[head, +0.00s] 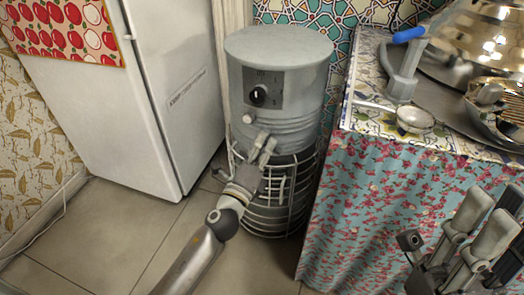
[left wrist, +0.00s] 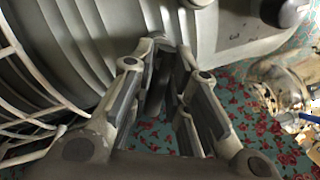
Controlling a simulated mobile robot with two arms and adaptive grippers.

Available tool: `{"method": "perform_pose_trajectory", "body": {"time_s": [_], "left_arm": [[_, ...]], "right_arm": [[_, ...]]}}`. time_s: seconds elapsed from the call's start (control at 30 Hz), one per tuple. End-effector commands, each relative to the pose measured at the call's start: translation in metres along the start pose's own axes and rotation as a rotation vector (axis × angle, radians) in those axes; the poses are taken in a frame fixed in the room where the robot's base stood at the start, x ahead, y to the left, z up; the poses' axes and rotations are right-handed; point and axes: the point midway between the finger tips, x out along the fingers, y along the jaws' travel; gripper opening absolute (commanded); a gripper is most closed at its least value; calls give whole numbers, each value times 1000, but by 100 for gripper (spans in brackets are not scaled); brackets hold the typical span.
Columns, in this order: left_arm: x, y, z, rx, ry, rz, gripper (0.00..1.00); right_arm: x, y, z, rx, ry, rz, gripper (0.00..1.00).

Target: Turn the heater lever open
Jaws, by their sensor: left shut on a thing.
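The heater (head: 278,100) is a grey cylinder with a black dial (head: 258,95) on a dark panel, and a wire cage around its lower half. A small pale knob (head: 248,118) sticks out below the panel. My left gripper (head: 265,143) is at the heater's front, just above the cage. In the left wrist view its fingers (left wrist: 165,75) come together at the ribbed body, on what looks like the heater lever (left wrist: 157,88). The fingers hide most of the lever, so its angle is unclear. My right gripper (head: 497,198) is at the lower right, fingers apart and empty.
A white fridge (head: 175,90) stands left of the heater. On the right is a table with a floral cloth (head: 375,200), bearing a grey tap with a blue handle (head: 408,36), a small bowl (head: 415,120) and shiny metalware. Tiled floor (head: 130,225) is clear in front.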

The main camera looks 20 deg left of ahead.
Motion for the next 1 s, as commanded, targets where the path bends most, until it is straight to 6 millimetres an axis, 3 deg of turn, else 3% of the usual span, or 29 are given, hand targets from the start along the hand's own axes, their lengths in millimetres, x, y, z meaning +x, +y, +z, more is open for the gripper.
{"method": "perform_pose_trajectory", "body": {"time_s": [0.5,1.0], "left_arm": [[1,-6,0,-372,-73,-3,0],[1,-7,0,-462,-91,-3,0]], "right_arm": [[-13,0,3,0,-3,0,27],[-10,0,3,-1,9,-5,27]]}}
